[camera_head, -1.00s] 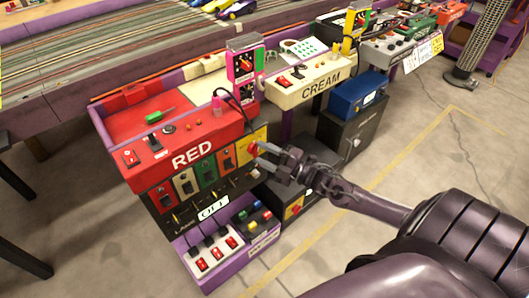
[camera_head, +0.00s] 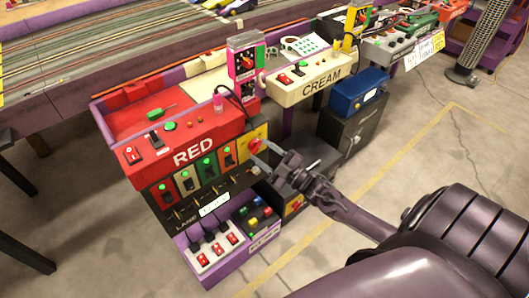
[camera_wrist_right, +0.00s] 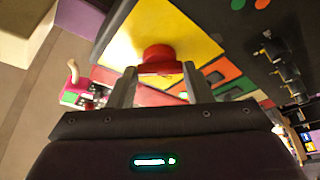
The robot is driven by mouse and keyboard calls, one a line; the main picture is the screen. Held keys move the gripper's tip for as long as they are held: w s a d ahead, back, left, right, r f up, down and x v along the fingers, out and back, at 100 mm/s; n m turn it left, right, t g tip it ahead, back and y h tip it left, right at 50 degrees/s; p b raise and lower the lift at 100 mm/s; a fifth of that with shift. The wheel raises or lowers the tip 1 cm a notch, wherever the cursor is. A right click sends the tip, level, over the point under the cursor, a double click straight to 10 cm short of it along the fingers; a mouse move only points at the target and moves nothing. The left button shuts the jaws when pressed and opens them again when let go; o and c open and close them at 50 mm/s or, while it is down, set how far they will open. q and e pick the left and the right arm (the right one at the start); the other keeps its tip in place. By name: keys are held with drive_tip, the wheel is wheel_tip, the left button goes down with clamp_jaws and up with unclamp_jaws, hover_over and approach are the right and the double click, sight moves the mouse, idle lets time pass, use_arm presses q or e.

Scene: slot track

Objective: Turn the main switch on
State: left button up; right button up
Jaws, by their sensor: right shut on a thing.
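The main switch is a red rotary knob (camera_head: 255,145) on a yellow plate (camera_head: 262,132) at the right end of the front panel of the red "RED" control box (camera_head: 215,142). In the right wrist view the red knob (camera_wrist_right: 158,57) sits between the two fingers, in front of the yellow plate (camera_wrist_right: 190,30). My right gripper (camera_head: 260,154) is shut on the knob, and it also shows in the wrist view (camera_wrist_right: 158,76). Green lights (camera_head: 188,184) glow on the coloured plates left of the knob. My left gripper is not in view.
A power strip (camera_head: 215,250) with red switches and a box of coloured buttons (camera_head: 255,216) are on the purple shelf below. The cream "CREAM" box (camera_head: 310,80) and blue toolbox (camera_head: 360,92) stand to the right. Open floor (camera_head: 420,150) lies at right.

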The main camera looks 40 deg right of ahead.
drive_tip(key=shift+f, duration=0.1)
drive_tip(key=o, duration=1)
drive_tip(key=shift+s+d, duration=0.1)
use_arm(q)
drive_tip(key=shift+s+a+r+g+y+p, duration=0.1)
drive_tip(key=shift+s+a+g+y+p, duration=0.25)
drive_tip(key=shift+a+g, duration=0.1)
use_arm(e)
drive_tip(key=v, duration=0.7)
drive_tip(key=shift+s+d+f, duration=0.1)
drive_tip(key=shift+s, duration=0.2)
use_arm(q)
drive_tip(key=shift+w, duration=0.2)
